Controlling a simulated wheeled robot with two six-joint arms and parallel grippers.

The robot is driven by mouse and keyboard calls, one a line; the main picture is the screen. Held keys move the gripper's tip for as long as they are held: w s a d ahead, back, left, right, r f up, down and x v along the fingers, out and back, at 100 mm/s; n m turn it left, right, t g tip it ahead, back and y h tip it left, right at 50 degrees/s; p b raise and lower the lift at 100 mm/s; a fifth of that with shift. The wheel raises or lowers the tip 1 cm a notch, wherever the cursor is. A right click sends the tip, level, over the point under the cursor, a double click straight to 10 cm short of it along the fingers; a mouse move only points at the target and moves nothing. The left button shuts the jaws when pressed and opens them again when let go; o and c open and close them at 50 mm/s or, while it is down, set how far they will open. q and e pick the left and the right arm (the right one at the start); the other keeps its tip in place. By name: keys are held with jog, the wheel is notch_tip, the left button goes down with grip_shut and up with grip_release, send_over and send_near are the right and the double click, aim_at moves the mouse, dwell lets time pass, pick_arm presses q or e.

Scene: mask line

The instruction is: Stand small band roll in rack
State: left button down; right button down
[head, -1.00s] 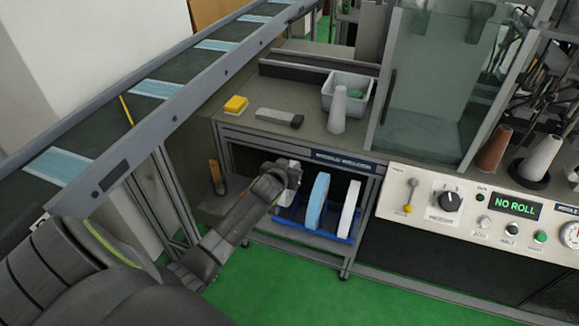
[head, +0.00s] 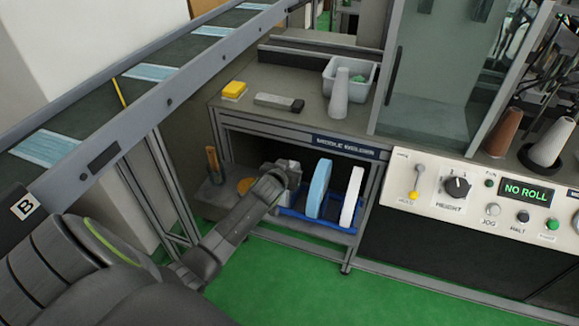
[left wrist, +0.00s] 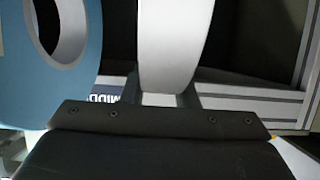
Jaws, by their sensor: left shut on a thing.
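My left gripper (head: 287,172) reaches into the lower shelf bay under the bench. It is shut on a narrow white band roll (left wrist: 172,40), whose edge stands between the fingers in the left wrist view. In the head view the held roll is mostly hidden by the gripper. The blue rack (head: 330,228) sits low in the bay. A pale blue roll (head: 318,190) and a white roll (head: 350,196) stand upright in it, right of my gripper. The blue roll (left wrist: 85,50) is beside the held roll in the wrist view. My right gripper is not in view.
An orange-brown disc (head: 246,185) and a brown upright post (head: 213,162) are at the bay's left. A conveyor (head: 100,100) runs along the left.

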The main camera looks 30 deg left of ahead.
pick_arm(q)
jog(key=c, duration=1.1)
grip_release()
jog(key=shift+o, duration=0.2)
jog(key=shift+s, duration=0.1)
jog(key=p+v, duration=0.1)
jog(key=v, duration=1.6)
jog(key=shift+d, duration=0.1)
